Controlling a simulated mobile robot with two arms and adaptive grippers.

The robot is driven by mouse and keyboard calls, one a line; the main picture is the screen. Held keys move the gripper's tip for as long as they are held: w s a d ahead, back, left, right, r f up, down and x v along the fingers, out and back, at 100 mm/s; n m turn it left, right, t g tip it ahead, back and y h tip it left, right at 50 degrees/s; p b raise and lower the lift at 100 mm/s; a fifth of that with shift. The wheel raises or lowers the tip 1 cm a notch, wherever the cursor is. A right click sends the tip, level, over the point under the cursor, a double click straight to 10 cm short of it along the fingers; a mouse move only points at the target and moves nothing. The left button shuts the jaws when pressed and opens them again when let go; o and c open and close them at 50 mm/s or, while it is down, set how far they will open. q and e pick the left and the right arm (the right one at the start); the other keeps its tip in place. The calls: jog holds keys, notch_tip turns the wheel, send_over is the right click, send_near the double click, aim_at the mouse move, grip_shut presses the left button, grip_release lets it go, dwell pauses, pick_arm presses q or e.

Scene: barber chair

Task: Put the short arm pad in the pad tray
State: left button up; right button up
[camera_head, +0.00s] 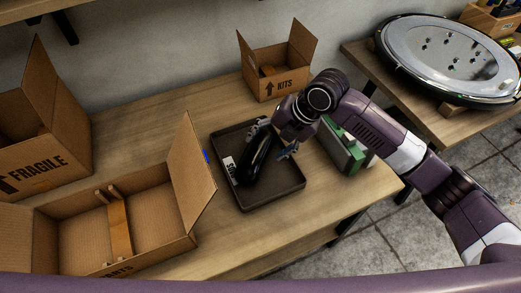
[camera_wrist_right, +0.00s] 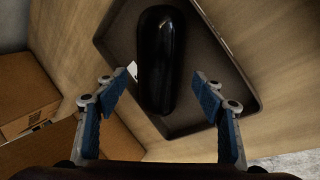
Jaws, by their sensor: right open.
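The short arm pad (camera_head: 257,157) is black, glossy and rounded. It lies inside the dark pad tray (camera_head: 283,194), near the tray's left side and partly over a white label. In the right wrist view the pad (camera_wrist_right: 161,62) lies in the tray (camera_wrist_right: 222,62), between and beyond my fingertips. My right gripper (camera_head: 274,138) is over the tray, with a finger on either side of the pad. Its fingers (camera_wrist_right: 168,80) are open and apart from the pad in the wrist view. My left gripper is not in view.
An open cardboard box (camera_head: 75,236) with a wooden piece stands at front left, its flap close to the tray. A FRAGILE box (camera_head: 45,160) is behind it. A KITS box (camera_head: 268,88) stands at the back. A green and grey object (camera_head: 345,151) sits right of the tray.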

jog(key=v, duration=0.6)
jog(key=shift+r, duration=0.15)
jog(key=shift+s+d, duration=0.1)
jog(key=shift+d, duration=0.05)
